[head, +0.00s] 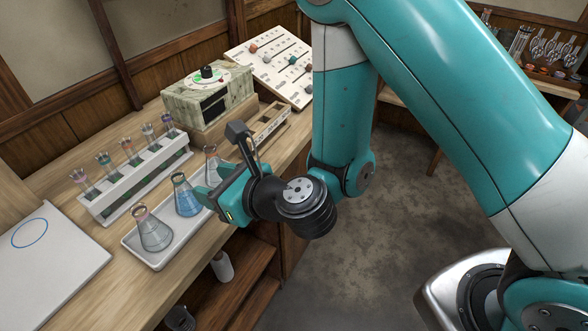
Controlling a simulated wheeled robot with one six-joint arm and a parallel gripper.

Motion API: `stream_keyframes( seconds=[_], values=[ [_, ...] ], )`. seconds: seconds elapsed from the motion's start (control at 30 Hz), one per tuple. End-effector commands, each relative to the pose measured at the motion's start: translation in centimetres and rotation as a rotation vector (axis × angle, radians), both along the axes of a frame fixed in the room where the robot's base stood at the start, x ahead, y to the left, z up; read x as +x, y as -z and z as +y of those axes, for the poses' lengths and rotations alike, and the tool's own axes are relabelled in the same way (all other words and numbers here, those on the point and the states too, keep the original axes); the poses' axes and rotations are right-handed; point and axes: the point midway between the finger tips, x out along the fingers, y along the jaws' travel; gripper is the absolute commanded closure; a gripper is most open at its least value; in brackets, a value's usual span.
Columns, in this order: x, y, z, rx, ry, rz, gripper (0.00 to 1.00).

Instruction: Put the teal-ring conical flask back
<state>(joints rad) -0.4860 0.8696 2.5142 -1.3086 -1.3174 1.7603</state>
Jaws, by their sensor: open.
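A white tray (131,246) on the bench holds conical flasks. The nearest flask (153,234) has a pinkish ring at its neck and pale contents. I cannot make out a teal ring on any of the flasks. My gripper (207,194) is open beside the middle and far flasks, at the tray's right side. Its fingertips are partly hidden, and I see nothing held in it.
A white rack (146,188) of several tubes with coloured rings stands behind the tray. A pale board (42,250) with a blue circle lies at left. A stone-patterned box with a dial (208,97) and a pegboard (272,62) stand at the back. Shelves lie below the bench.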

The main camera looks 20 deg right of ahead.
Motion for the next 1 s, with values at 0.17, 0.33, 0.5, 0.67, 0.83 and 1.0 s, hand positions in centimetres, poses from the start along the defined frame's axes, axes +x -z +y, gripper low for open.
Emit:
stream_keyframes(
  seconds=[0.17, 0.33, 0.5, 0.67, 0.83, 1.0],
  values=[
    [-0.7, -2.9, 1.2, -0.090, -0.171, -0.149, 0.48],
    [-4.3, -8.2, 2.2, -0.409, -0.630, -0.593, 0.48],
    [-8.6, -10.6, -1.3, -0.827, -1.134, -1.069, 0.48],
    [-11.7, -11.5, -7.7, -1.145, -1.587, -1.357, 0.48],
    [-14.2, -12.4, -13.5, -1.281, -1.941, -1.460, 0.48],
    [-15.4, -12.8, -15.7, -1.295, -2.085, -1.481, 0.48]
  ],
)
